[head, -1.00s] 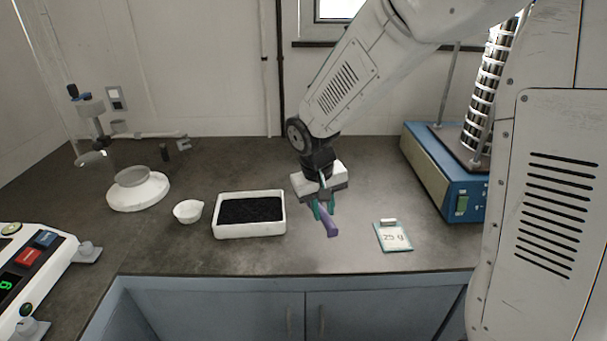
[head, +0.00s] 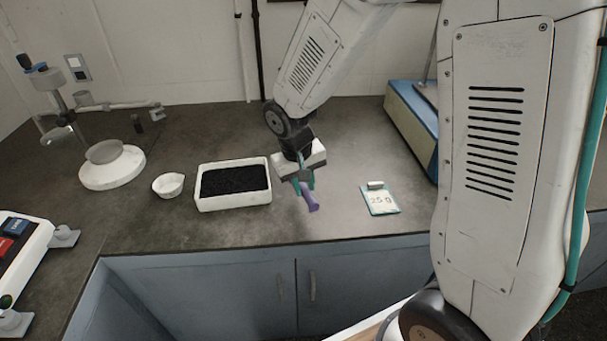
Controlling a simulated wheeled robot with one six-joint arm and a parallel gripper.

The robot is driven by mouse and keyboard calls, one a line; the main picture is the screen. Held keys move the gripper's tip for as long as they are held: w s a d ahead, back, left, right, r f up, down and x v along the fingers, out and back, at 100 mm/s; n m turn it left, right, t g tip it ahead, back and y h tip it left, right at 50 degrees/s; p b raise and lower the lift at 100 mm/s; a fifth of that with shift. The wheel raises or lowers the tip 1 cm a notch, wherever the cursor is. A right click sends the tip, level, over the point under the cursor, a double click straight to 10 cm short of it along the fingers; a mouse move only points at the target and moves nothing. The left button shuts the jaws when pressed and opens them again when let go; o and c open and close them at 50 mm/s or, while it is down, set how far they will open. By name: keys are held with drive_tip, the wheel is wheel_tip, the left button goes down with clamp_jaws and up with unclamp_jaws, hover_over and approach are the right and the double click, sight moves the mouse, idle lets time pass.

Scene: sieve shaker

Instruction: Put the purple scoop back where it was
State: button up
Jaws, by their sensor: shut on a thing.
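The purple scoop (head: 310,199) is in the head view, right of the white tray (head: 233,205) of black grains. My gripper (head: 304,184) is shut on it, with teal fingers on its upper part. The scoop's purple handle slants down and to the right from the fingers. Its other end is hidden by my gripper. The scoop is at or just above the dark worktop; I cannot tell whether it touches.
A white bowl (head: 168,185) stands left of the tray. The worktop around the scoop is clear.

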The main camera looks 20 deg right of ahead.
drive_tip(key=shift+f, duration=2.55)
drive_tip(key=o, duration=1)
